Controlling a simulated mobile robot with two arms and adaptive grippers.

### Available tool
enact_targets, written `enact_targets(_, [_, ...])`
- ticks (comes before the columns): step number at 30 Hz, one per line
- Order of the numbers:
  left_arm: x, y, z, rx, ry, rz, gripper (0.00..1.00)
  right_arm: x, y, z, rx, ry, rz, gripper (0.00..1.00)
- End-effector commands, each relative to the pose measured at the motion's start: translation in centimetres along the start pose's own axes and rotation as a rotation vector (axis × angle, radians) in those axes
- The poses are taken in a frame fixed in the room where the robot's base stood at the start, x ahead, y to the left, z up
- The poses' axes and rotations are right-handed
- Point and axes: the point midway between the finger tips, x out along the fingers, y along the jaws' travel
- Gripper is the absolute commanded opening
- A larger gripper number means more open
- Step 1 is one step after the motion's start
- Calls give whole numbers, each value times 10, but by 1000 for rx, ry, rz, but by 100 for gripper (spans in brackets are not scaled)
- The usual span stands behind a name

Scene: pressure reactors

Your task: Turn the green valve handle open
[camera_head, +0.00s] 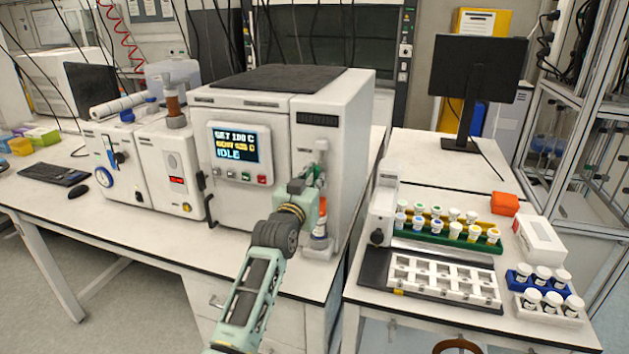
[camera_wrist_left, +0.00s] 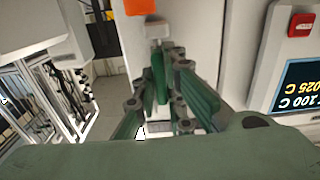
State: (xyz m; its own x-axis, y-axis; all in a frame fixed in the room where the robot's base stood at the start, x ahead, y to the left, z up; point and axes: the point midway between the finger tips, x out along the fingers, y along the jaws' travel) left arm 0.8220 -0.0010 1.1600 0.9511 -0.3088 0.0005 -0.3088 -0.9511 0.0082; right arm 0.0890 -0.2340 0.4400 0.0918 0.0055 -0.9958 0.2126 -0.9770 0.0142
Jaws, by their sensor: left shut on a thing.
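The white reactor (camera_head: 255,110) stands on the bench with a display reading IDLE. How far the handle is turned is hard to tell. My right gripper is not in view.
A side bench to the right holds a green vial rack (camera_head: 450,238), a white tray (camera_head: 445,280) and a monitor (camera_head: 478,75). Hanging cables cross behind the reactor.

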Motion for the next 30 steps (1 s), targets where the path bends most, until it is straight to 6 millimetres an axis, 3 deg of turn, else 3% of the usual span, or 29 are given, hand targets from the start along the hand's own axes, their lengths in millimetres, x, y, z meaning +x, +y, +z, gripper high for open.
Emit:
enact_targets(12, [0,1,3,-12,-6,1,0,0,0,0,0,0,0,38])
enact_targets(13, [0,1,3,-12,-6,1,12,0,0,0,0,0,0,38])
enact_targets(19, [0,0,2,-9,-4,1,29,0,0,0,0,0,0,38])
enact_targets(30, [-2,0,1,-7,-1,0,29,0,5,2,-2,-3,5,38])
